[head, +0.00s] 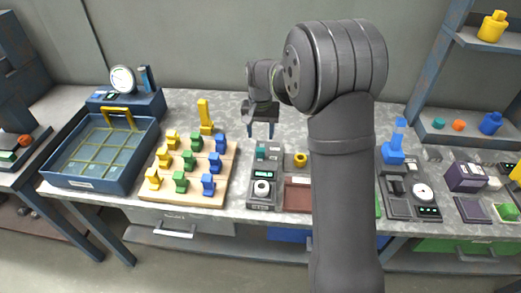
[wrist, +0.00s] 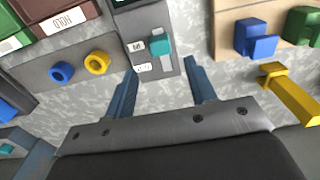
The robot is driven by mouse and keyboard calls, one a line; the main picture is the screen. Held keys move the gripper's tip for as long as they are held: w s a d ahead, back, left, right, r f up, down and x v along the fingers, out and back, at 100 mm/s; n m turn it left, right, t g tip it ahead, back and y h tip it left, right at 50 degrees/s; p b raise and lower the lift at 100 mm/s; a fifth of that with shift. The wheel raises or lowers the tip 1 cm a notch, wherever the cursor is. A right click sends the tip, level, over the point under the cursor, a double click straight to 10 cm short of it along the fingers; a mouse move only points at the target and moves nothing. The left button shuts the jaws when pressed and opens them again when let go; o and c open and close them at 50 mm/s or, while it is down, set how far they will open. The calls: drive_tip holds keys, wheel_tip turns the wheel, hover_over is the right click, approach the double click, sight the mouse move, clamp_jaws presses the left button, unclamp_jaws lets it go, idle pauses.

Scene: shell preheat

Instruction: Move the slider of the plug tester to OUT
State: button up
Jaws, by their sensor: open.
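The plug tester (head: 262,203) is a dark grey unit on the bench in the head view, with a small screen and a round dial. Its teal slider (head: 261,152) is at the far end. In the wrist view the teal slider (wrist: 160,43) stands beside two small white labels (wrist: 141,67), closer to the upper one; their text is too small to read surely. My gripper (head: 260,134) is open and empty, above and just behind the tester's far end. In the wrist view my gripper's (wrist: 161,70) fingers are apart, with the slider beyond their tips and between them.
A grey block with blue and yellow rings (wrist: 97,63) and maroon boxes (wrist: 75,12) are on the other side.

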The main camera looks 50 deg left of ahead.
sight(260, 149)
wheel_tip(260, 149, down, 9)
drive_tip(key=shift+r, duration=0.2)
clamp_jaws()
